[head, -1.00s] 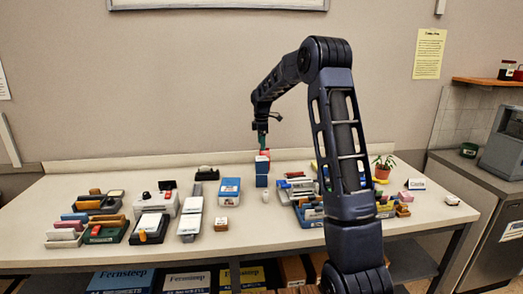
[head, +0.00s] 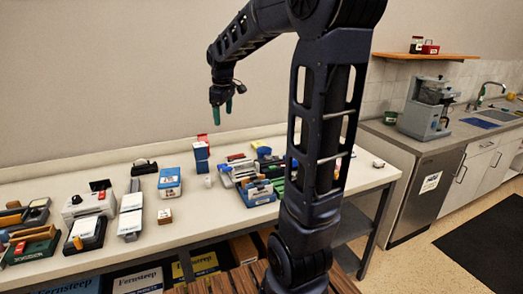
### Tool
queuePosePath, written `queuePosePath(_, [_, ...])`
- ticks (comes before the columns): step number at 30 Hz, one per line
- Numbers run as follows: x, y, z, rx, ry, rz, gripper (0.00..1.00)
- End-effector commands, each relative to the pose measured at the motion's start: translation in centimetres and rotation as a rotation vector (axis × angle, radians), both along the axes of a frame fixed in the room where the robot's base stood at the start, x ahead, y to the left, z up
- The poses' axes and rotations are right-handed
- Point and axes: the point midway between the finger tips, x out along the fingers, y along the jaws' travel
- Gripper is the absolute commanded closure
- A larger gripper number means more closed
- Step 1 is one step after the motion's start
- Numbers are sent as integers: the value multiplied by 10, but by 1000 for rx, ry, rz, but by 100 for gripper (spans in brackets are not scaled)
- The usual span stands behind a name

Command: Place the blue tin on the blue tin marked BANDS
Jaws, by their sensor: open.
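A blue tin (head: 201,152) stands upright on another blue block-like tin (head: 202,166) at the back of the table, their edges roughly lined up. A red piece (head: 202,138) shows at the top of this stack. Any marking on the lower tin is too small to read. My gripper (head: 222,106) has green fingertips pointing down. It is open and empty, above and slightly right of the stack, apart from it.
A blue tray (head: 259,194) among crowded stationery lies to the right. A small white item (head: 208,181) is close by the stack.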

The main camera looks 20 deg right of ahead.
Motion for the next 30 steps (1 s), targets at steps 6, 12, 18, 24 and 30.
queuePosePath(6, [-70, -17, 7, 45, -58, -201, 24])
queuePosePath(12, [-130, -28, 3, 95, -105, -381, 24])
queuePosePath(18, [-187, -38, -12, 155, -150, -558, 24])
queuePosePath(24, [-232, -44, -31, 215, -186, -711, 24])
queuePosePath(30, [-253, -47, -43, 246, -201, -786, 24])
